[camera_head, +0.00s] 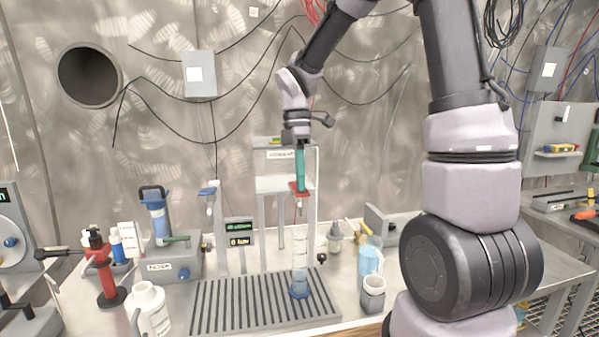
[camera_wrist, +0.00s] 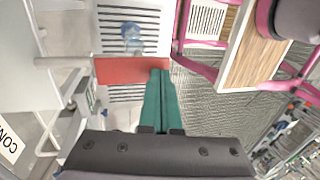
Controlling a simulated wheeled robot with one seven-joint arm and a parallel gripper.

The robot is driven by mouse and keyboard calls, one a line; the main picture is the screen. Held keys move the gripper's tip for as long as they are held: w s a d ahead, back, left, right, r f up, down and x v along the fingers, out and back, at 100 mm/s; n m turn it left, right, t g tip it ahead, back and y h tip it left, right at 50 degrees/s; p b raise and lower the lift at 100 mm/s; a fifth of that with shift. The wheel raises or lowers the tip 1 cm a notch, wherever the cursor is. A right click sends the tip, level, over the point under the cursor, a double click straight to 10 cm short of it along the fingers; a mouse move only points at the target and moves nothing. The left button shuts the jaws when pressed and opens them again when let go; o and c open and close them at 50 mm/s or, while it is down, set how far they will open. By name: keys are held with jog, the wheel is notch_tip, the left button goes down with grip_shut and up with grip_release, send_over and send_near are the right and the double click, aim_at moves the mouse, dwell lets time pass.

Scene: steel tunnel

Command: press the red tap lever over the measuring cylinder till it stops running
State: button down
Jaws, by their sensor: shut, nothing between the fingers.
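The red tap lever (camera_head: 299,187) sticks out from the front of a grey dispenser stand at the middle of the bench; in the wrist view it is a flat red plate (camera_wrist: 132,70). My gripper (camera_head: 300,188) points straight down with its green fingers shut and empty. The fingertips are at the lever in the head view and overlap its edge in the wrist view; I cannot tell whether they touch. The clear measuring cylinder (camera_head: 300,262) stands upright on the slotted drip tray below the tap, with bluish liquid low in it. I cannot make out a stream.
The drip tray (camera_head: 235,303) covers the bench front. A second tap with a blue lever (camera_head: 208,190) stands left, beside a small display (camera_head: 240,232). A light blue jug (camera_head: 370,260) and a grey cup (camera_head: 373,293) stand right. A white bottle (camera_head: 150,310) stands front left.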

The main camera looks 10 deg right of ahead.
dwell(0.8)
jog(key=shift+v, duration=0.8)
jog(key=shift+s, duration=0.2)
